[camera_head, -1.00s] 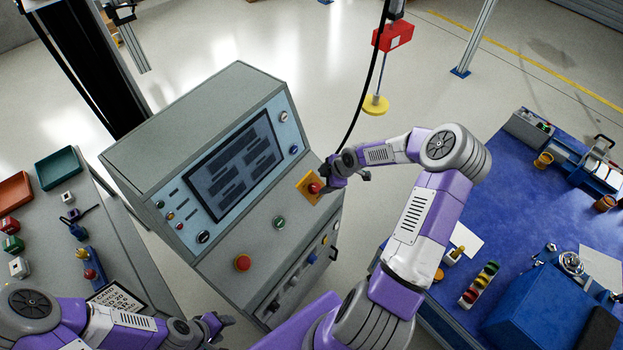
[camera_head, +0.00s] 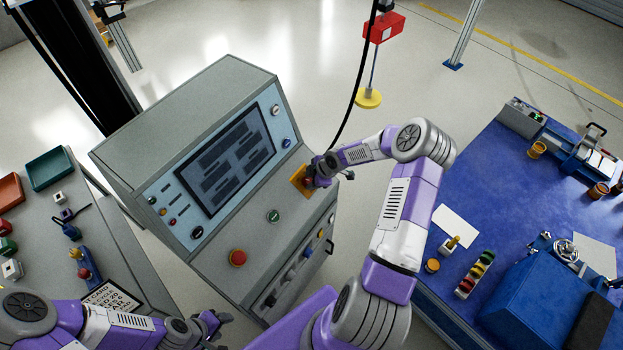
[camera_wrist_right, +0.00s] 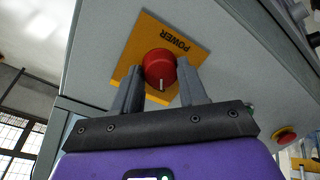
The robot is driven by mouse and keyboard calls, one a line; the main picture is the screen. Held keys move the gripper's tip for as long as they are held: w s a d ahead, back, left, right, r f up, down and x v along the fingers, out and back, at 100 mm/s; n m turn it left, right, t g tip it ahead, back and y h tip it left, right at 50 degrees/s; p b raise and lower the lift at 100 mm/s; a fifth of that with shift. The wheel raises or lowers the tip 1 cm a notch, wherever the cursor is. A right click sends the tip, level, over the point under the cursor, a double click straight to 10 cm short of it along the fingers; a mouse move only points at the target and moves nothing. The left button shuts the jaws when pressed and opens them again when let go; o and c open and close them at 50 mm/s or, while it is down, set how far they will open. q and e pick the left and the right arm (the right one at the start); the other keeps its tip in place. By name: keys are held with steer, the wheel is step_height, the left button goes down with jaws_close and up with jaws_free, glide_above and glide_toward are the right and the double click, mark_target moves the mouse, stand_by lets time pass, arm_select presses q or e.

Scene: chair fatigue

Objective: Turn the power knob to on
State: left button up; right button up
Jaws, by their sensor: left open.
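The power knob (camera_wrist_right: 160,68) is a round red knob on a yellow plate (camera_wrist_right: 185,36) marked POWER, with a white mark toward the bottom of the right wrist view. The yellow plate (camera_head: 297,181) is on the right side of the console's sloped panel in the head view. My right gripper (camera_wrist_right: 160,75) has one finger on each side of the knob; I cannot tell whether they touch it. In the head view my right gripper (camera_head: 313,177) partly covers the knob. My left gripper (camera_head: 217,325) is open and empty at the bottom, away from the panel.
The grey console (camera_head: 190,100) has a screen (camera_head: 228,160), a red button (camera_head: 238,258) and a green button (camera_head: 273,216). A blue workbench (camera_head: 480,205) stands right; a grey table (camera_head: 100,235) with trays stands left.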

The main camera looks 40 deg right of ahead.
steer(key=c, duration=0.4)
steer(key=shift+o, duration=0.2)
steer(key=m, duration=0.3)
steer(key=shift+m, duration=0.3)
steer(key=m+b, duration=0.1)
steer(key=m, duration=0.3)
steer(key=shift+d+f+y, duration=0.1)
steer(key=shift+y, duration=0.3)
steer(key=shift+m+t+b, duration=0.3)
steer(key=shift+m+b, duration=0.15)
steer(key=shift+m, duration=1.55)
steer(key=o, duration=1)
steer(key=shift+o, duration=0.2)
